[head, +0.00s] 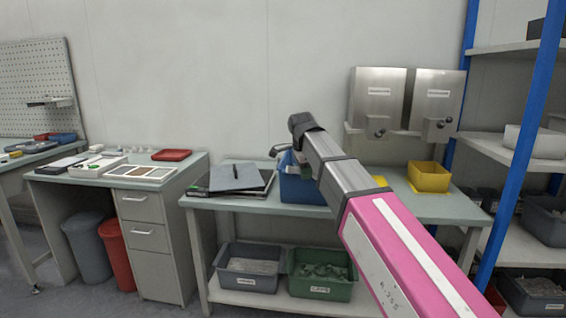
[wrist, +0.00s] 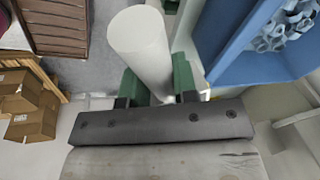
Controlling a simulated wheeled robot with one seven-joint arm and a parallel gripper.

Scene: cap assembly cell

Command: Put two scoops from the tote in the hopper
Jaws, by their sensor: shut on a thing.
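The blue tote (head: 302,190) stands on the middle bench, partly hidden behind my arm. It also shows at the upper right of the wrist view (wrist: 232,58), with pale blue-grey parts (wrist: 288,28) inside. My gripper (wrist: 160,88) has dark green fingers and is shut on a white cylinder (wrist: 140,32), which may be the scoop's handle; no scoop bowl shows. The cylinder is beside the tote, outside its wall. Two steel boxes with front knobs, possibly the hopper, hang on the wall: a left one (head: 376,92) and a right one (head: 437,95).
A yellow bin (head: 429,177) stands on the bench below the steel boxes. A dark clipboard or folder (head: 236,177) lies left of the tote. A grey bin (head: 250,265) and a green bin (head: 322,272) sit on the lower shelf. A blue-posted rack (head: 528,125) bounds the right side.

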